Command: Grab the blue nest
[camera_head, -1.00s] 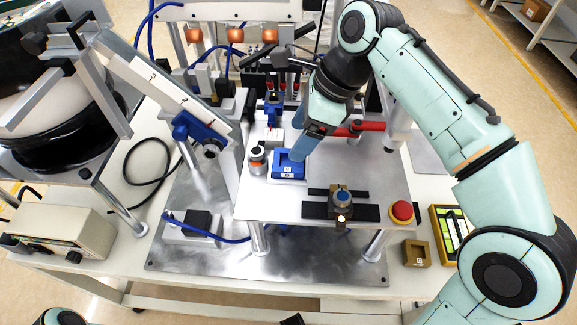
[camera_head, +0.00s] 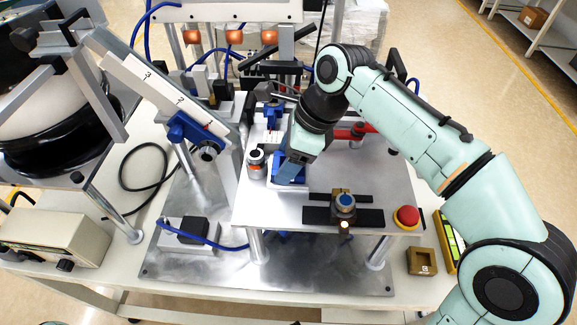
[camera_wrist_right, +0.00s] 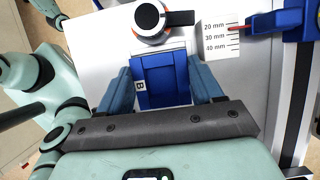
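The blue nest (camera_head: 276,165) sits on the raised metal plate in the head view, partly hidden by my right gripper. In the right wrist view the nest (camera_wrist_right: 163,76) is a blue block with a white label marked "B". My right gripper (camera_head: 291,172) points down at the nest. In the wrist view its two blue-grey fingers (camera_wrist_right: 158,68) stand apart, one on each side of the nest. The gripper looks open around it; whether the fingers touch its sides I cannot tell. My left gripper is not in view.
An orange-and-silver knob (camera_head: 256,163) stands close left of the nest. A blue clamp-like part (camera_head: 273,110) is behind it. A red handle (camera_head: 350,133) lies to the right. A black-and-brass fixture (camera_head: 344,205) and a red button (camera_head: 407,215) are in front.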

